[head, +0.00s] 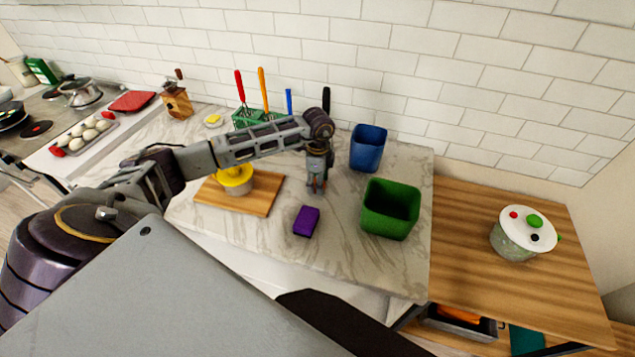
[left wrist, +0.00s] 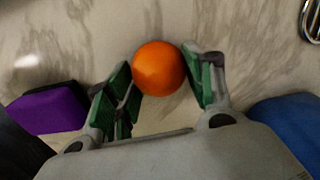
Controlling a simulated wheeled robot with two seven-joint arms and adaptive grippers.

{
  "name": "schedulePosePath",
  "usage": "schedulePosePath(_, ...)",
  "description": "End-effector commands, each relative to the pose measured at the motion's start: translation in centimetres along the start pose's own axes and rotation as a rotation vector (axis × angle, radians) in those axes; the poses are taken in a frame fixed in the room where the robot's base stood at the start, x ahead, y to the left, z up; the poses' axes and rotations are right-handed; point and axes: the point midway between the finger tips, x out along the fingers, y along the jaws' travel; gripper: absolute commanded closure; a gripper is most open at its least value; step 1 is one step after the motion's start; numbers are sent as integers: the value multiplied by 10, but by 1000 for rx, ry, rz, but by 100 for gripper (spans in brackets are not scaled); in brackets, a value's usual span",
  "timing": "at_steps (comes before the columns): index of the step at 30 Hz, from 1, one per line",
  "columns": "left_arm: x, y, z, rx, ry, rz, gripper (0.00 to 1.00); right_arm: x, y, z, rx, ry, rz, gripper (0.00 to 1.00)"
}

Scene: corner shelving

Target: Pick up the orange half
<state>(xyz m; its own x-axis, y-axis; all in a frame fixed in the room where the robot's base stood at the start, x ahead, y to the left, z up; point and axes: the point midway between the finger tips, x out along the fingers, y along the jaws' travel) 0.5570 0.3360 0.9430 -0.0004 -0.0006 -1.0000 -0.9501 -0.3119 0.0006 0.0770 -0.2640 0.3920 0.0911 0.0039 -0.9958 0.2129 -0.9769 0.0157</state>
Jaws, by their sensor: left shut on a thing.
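The orange half (left wrist: 158,68) shows as a round, smooth orange shape in the left wrist view, with its rounded side facing the camera. My left gripper (left wrist: 163,80) is shut on it, with green-padded fingers on either side. In the head view my left gripper (head: 317,188) points down over the marble counter, between the purple sponge and the blue container. The orange half is mostly hidden there by the fingers. I cannot tell whether it touches the counter. My right gripper is not in view.
A purple sponge (head: 306,221), a blue container (head: 367,148) and a green container (head: 390,209) stand close by. A yellow juicer (head: 235,181) sits on a wooden board (head: 262,196) to the left. A lidded pot (head: 517,240) stands on the right-hand wooden counter (head: 470,215).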

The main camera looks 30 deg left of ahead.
Motion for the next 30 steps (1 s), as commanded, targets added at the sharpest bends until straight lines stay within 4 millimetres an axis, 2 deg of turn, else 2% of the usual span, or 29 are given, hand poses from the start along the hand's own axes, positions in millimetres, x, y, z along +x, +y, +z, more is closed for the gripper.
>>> schedulePosePath(8, -25, -1, 0, -1, 0, -3, 71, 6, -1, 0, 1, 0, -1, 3)
schedulePosePath(21, -86, -1, 0, 0, 1, -2, 71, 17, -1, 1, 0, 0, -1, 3)
schedulePosePath(30, -97, 0, 0, 0, -1, 0, 71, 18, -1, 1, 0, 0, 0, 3)
